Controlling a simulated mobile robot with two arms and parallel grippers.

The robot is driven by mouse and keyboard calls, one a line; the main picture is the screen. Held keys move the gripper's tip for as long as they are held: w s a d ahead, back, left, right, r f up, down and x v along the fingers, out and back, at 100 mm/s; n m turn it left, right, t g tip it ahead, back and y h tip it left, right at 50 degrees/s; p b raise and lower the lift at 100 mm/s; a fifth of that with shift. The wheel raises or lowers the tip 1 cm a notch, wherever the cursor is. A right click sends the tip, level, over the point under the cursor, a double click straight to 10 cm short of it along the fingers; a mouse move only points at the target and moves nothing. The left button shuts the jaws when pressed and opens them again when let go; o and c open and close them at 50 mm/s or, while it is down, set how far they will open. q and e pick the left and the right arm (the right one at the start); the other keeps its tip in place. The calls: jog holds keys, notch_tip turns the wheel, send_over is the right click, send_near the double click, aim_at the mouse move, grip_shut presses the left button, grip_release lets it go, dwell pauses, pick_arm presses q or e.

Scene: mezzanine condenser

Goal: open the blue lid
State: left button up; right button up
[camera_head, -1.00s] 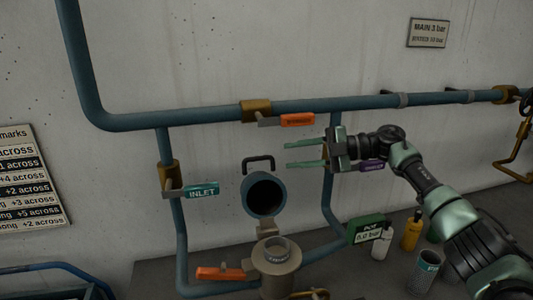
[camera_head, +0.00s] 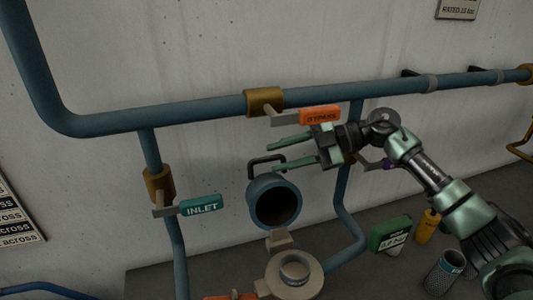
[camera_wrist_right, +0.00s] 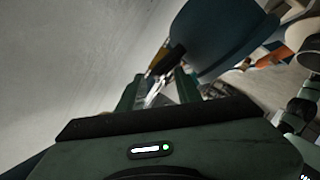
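The blue lid (camera_head: 258,207) is a round, hollow cap with a black handle (camera_head: 251,168). It stands swung up on its hinge behind the pot, its dark inside facing me. The beige pot (camera_head: 296,289) below it has its round mouth uncovered. My right gripper (camera_head: 273,158) is open and reaches in from the right, its green fingers level with the handle. I cannot tell whether they touch it. In the right wrist view the lid (camera_wrist_right: 222,36) is large, just beyond and right of the open fingers. My left gripper is not in view.
An orange bypass lever (camera_head: 320,115) is just above my right gripper. A teal inlet lever (camera_head: 200,205) is left of the lid. Blue pipes run along the wall. A green gauge box (camera_head: 389,234), a yellow bottle (camera_head: 428,227) and a mesh cylinder (camera_head: 444,272) stand at the right.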

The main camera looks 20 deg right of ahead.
jog(key=x, duration=0.3)
jog(key=shift+w+a+p, duration=0.1)
jog(key=shift+w+p, duration=0.15)
jog(key=shift+p, duration=0.15)
jog(key=shift+a+f, duration=0.1)
jog(key=shift+a, duration=0.05)
grip_shut()
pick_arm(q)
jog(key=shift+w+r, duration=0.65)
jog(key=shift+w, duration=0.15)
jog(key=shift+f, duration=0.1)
pick_arm(e)
jog(key=shift+s+f, duration=0.1)
